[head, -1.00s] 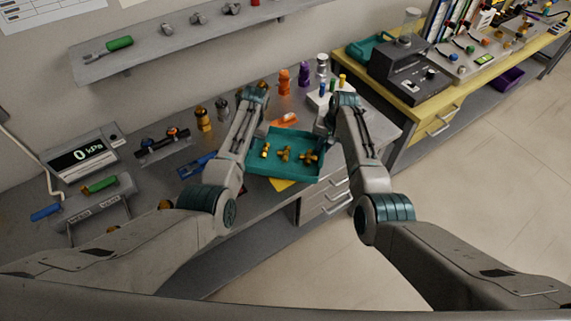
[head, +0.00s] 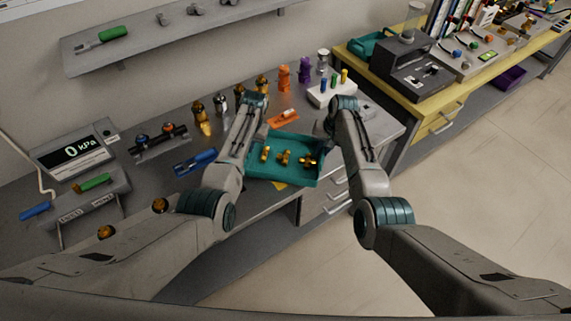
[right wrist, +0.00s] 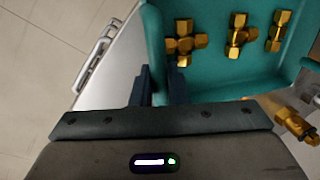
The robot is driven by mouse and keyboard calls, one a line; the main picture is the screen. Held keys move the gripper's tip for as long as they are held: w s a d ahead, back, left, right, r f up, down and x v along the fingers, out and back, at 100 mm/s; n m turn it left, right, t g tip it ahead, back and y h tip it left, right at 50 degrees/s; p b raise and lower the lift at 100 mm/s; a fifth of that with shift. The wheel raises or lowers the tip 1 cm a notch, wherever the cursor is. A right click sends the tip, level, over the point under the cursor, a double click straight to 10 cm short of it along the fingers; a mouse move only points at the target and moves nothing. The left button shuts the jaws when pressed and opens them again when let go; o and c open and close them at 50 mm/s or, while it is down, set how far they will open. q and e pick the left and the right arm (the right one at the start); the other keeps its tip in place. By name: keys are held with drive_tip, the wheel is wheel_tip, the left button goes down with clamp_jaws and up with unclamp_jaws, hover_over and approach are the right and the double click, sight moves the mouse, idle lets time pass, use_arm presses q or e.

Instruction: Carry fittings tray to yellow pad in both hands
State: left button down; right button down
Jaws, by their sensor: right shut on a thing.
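The teal fittings tray (head: 258,172) holds three brass fittings, the middle one (head: 284,157) among them. Only a small corner of the yellow pad (head: 280,186) shows below the tray's front edge; the rest is hidden by the tray. I cannot tell whether the tray touches the pad. My right gripper (head: 322,132) is at the tray's right side. In the right wrist view, its dark fingers (right wrist: 160,88) are shut on the teal tray wall (right wrist: 152,45). My left arm reaches past the tray's left side; its fingers are hidden, so their grip cannot be seen.
An orange piece (head: 284,118) lies behind the tray, and a white block with coloured pegs (head: 334,91) stands beyond it. A blue piece (head: 195,162) lies left of my left forearm. Drawers (head: 325,195) are below the bench edge.

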use_arm(q)
drive_tip(key=shift+f, duration=0.3)
use_arm(e)
drive_tip(key=shift+f, duration=0.3)
use_arm(q)
drive_tip(key=c, duration=1.4)
unclamp_jaws()
use_arm(e)
drive_tip(key=c, duration=1.4)
unclamp_jaws()
use_arm(q)
drive_tip(key=shift+s, duration=0.1)
use_arm(e)
drive_tip(key=shift+s, duration=0.1)
use_arm(q)
drive_tip(key=shift+r, duration=0.1)
use_arm(e)
drive_tip(key=shift+r, duration=0.1)
use_arm(q)
wheel_tip(320, 180, up, 12)
drive_tip(key=d, duration=0.2)
drive_tip(key=shift+s+d, duration=0.15)
use_arm(e)
wheel_tip(320, 180, up, 12)
drive_tip(key=d, duration=0.2)
drive_tip(key=shift+s+d, duration=0.15)
drive_tip(key=shift+d, duration=0.05)
